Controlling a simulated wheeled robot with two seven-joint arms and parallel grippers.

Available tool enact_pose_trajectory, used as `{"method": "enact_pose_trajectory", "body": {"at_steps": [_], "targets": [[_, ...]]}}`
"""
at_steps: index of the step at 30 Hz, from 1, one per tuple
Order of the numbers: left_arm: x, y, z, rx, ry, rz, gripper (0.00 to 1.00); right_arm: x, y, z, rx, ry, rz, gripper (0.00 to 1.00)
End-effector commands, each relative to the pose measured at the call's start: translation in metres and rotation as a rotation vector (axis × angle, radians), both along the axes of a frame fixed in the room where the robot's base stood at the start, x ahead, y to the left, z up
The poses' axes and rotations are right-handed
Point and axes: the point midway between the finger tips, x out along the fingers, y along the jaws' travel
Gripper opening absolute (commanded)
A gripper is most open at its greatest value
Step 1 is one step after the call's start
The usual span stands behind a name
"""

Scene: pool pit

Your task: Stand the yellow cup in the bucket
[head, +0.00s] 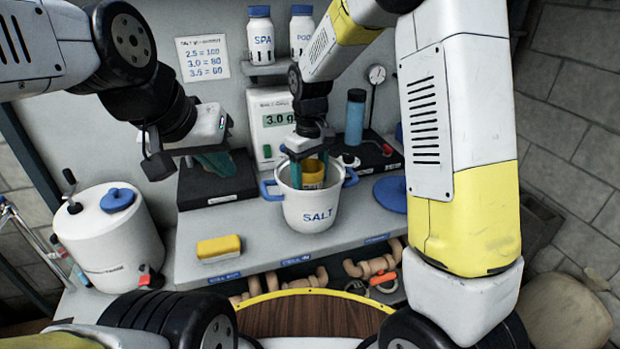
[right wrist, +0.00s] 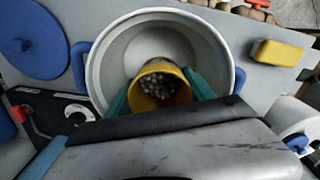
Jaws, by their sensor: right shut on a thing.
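The yellow cup (head: 312,172) is between the teal fingers of my right gripper (head: 310,172), which is shut on it. In the right wrist view the cup (right wrist: 160,66) shows its open mouth with small greyish pieces inside. The bucket (head: 310,212) is white, marked SALT, with blue handles, and stands on the bench. The cup is within the bucket's mouth in the head view; the bucket's rim (right wrist: 92,75) surrounds it in the wrist view. The cup's base is hidden, so I cannot tell whether it touches the bottom. My left gripper (head: 215,162) is left of the bucket, its finger gap unclear.
A yellow block (head: 218,247) lies on the bench left of the bucket. A blue lid (head: 392,193) lies to its right. A white drum (head: 110,240) stands at left. Behind are a scale display (head: 277,120) and a blue bottle (head: 355,115). The bench front between block and bucket is clear.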

Motion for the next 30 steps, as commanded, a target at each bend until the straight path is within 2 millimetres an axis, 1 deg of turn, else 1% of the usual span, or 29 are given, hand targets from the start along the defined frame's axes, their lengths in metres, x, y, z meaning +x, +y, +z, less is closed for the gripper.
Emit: {"method": "enact_pose_trajectory", "body": {"at_steps": [4, 7, 10, 20, 21, 23, 24, 30], "targets": [[0.000, 0.000, 0.000, 0.000, 0.000, 0.000, 0.00, -0.001, 0.000, -0.013, -0.001, 0.003, 0.000, 0.19], [0.000, 0.000, 0.000, 0.000, 0.000, 0.000, 0.00, -0.001, 0.000, -0.028, -0.003, 0.003, 0.000, 0.19], [0.000, 0.000, 0.000, 0.000, 0.000, 0.000, 0.00, -0.001, 0.000, -0.038, -0.001, 0.002, 0.000, 0.19], [0.000, 0.000, 0.000, 0.000, 0.000, 0.000, 0.00, 0.000, 0.000, -0.041, -0.001, 0.001, 0.000, 0.19], [0.000, 0.000, 0.000, 0.000, 0.000, 0.000, 0.00, 0.000, 0.000, -0.042, -0.001, 0.001, 0.000, 0.64], [0.000, 0.000, 0.000, 0.000, 0.000, 0.000, 0.00, 0.000, 0.000, -0.042, -0.001, 0.001, 0.000, 0.76], [0.000, 0.000, 0.000, 0.000, 0.000, 0.000, 0.00, 0.000, 0.000, -0.042, -0.001, 0.001, 0.000, 0.84], [0.000, 0.000, 0.000, 0.000, 0.000, 0.000, 0.00, 0.000, 0.000, -0.042, 0.000, 0.000, 0.000, 0.84]]}}
